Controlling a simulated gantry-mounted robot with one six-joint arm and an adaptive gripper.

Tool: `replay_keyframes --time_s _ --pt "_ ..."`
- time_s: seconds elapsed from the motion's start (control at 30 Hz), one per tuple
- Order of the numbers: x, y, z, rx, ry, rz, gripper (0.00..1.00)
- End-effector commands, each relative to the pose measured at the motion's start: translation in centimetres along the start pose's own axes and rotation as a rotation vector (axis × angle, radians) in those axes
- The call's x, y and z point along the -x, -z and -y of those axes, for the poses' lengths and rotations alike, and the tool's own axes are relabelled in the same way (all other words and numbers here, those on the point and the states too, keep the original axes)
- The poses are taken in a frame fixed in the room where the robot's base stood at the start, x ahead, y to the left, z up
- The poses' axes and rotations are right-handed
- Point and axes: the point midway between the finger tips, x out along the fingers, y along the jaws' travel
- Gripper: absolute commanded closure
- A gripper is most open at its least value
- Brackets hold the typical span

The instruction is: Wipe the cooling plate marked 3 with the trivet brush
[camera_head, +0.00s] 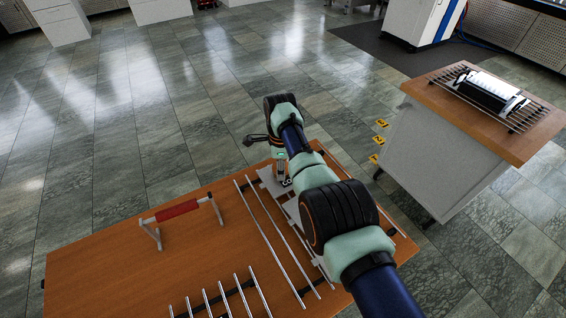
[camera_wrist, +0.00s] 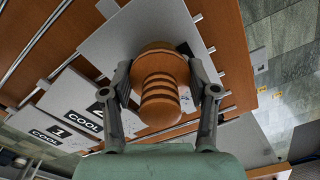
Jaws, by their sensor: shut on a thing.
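The trivet brush (camera_wrist: 160,88) has a ribbed wooden grip and a round wooden head. My gripper (camera_wrist: 160,80) is shut on its grip, one finger on each side. The brush is over a pale grey cooling plate (camera_wrist: 108,48); whether it touches the plate cannot be told. No number shows on this plate's visible part. In the head view my gripper (camera_head: 283,178) is over the grey plate (camera_head: 268,182) at the table's far end, and my arm hides much of the plates.
Metal rails (camera_head: 268,235) run along the wooden table (camera_head: 120,255). A stand with a red bar (camera_head: 178,209) is on the left, and several shorter rods (camera_head: 225,298) are in front. A separate bench (camera_head: 460,110) with a rack and device stands at right.

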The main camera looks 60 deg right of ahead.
Motion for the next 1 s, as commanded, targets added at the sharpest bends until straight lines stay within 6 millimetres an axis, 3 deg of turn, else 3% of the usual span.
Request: replay_keyframes --time_s 0.4,1.0 --pt "0.1 -2.6 -1.6 0.001 -0.003 -0.001 0.69" --pt "-0.3 -2.5 -1.1 -0.001 -0.001 0.0 0.69"
